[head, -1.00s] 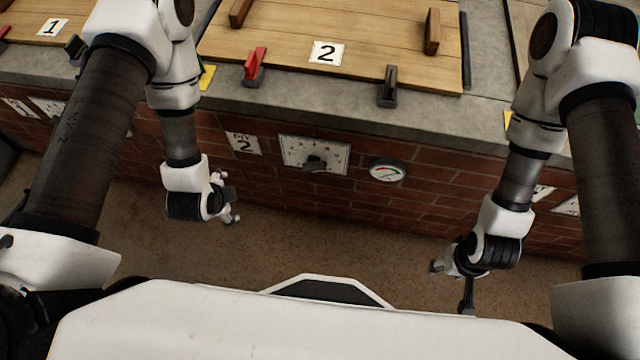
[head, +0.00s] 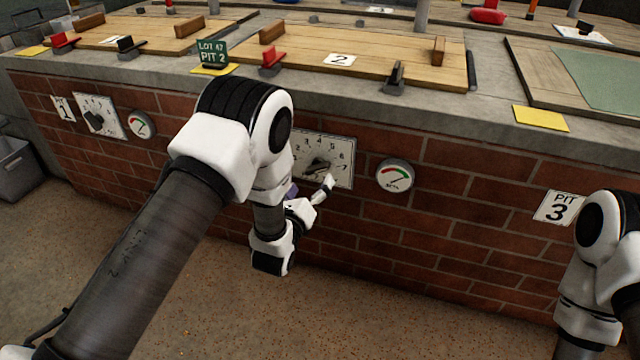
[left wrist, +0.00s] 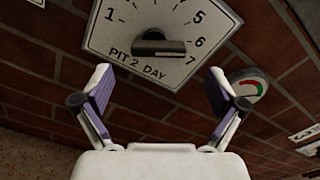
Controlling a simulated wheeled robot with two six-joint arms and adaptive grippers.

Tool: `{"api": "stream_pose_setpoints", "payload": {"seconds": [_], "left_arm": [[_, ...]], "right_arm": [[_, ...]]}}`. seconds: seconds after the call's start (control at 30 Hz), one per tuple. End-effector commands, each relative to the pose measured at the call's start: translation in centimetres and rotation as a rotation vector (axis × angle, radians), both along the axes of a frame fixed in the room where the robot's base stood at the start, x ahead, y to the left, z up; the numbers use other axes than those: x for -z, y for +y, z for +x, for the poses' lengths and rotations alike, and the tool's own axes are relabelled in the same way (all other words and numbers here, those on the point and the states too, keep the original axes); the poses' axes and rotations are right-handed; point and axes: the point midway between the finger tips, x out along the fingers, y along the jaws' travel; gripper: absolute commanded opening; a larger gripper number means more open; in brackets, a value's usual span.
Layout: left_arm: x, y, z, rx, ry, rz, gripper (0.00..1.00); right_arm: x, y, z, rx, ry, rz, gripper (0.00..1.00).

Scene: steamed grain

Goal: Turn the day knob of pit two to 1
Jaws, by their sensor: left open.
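The pit two dial plate (head: 344,150) is a pale panel on the brick wall, with digits around a dark knob (head: 318,168). The left wrist view shows the "PIT 2 DAY" plate (left wrist: 122,35) close up. Its knob (left wrist: 160,47) lies with its bar roughly level in that picture; which digit it points to is unclear. My left gripper (head: 309,190) is in front of the plate's lower part. In the left wrist view the gripper (left wrist: 159,80) is open and empty, its purple-padded fingers spread below and either side of the knob, apart from it. My right gripper is out of view.
A round gauge (head: 395,175) sits right of the dial. The pit one dial (head: 102,116) and another gauge (head: 140,124) are further left. The concrete ledge (head: 440,108) with wooden lids overhangs above. A grey bin (head: 18,170) stands at the far left.

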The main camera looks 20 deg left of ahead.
Motion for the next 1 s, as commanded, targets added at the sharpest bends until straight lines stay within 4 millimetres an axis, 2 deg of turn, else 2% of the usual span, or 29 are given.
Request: {"api": "stream_pose_setpoints", "payload": {"seconds": [0.2, 0.3, 0.57, 0.6, 0.77, 1.0], "left_arm": [[0.4, -0.1, 4.2, 0.001, -0.003, 0.0, 0.96], [0.2, -0.2, 5.5, 0.0, 0.0, -0.001, 0.96], [0.0, -0.2, 6.0, 0.0, 0.004, -0.001, 0.96], [0.0, -0.2, 6.0, 0.0, 0.004, -0.001, 0.92], [0.0, -0.2, 6.0, 0.0, 0.004, -0.001, 0.36], [0.0, -0.2, 6.0, -0.001, 0.003, -0.005, 0.36]], "right_arm": [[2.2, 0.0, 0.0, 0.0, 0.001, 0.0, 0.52], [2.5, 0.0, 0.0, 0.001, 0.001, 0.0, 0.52], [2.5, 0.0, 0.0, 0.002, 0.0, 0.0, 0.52], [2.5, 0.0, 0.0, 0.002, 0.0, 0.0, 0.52], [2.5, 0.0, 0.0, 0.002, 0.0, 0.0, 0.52], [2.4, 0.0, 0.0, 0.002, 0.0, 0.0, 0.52]]}}
